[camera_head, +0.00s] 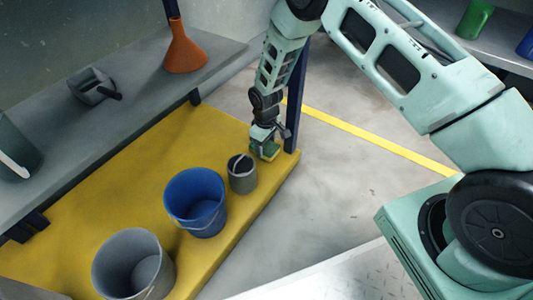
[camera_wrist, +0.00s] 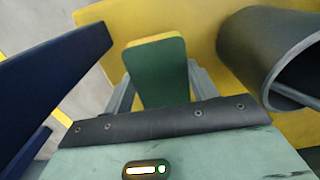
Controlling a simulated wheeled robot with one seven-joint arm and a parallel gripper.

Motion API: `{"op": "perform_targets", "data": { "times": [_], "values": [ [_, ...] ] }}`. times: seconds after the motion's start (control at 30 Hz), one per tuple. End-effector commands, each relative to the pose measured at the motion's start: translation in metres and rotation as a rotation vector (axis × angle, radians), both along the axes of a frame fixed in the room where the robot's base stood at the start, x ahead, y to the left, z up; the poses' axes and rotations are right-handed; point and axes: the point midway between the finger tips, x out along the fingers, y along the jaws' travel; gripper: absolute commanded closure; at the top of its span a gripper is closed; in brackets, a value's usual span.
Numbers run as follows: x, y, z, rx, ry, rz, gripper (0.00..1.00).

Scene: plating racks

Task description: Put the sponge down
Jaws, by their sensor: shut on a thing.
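The sponge (camera_wrist: 157,75) is a block with a dark green face and a yellow edge. My gripper (camera_head: 264,148) is shut on it, with one finger on each side of it in the wrist view. In the head view the sponge (camera_head: 267,153) is small, at the right end of the yellow platform (camera_head: 110,180), close to the small grey bucket and the blue post. I cannot tell whether its underside touches the platform.
A small grey bucket (camera_head: 242,175) stands close beside my gripper. A blue bucket (camera_head: 197,203) and a larger grey bucket (camera_head: 133,265) stand further left. A blue post (camera_head: 296,100) rises just right of my gripper. A grey shelf (camera_head: 130,100) overhangs the platform, bearing an orange funnel (camera_head: 185,52).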

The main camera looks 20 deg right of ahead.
Motion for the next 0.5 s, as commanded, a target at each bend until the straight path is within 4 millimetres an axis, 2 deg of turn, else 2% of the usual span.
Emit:
{"op": "perform_targets", "data": {
  "times": [0.03,0.17,0.5],
  "values": [
    [-0.002,-0.002,-0.017,-0.002,0.005,-0.001,0.61],
    [-0.002,-0.002,-0.032,-0.002,0.004,-0.001,0.61],
    [-0.002,-0.002,-0.031,-0.002,0.003,-0.001,0.61]
  ]
}}
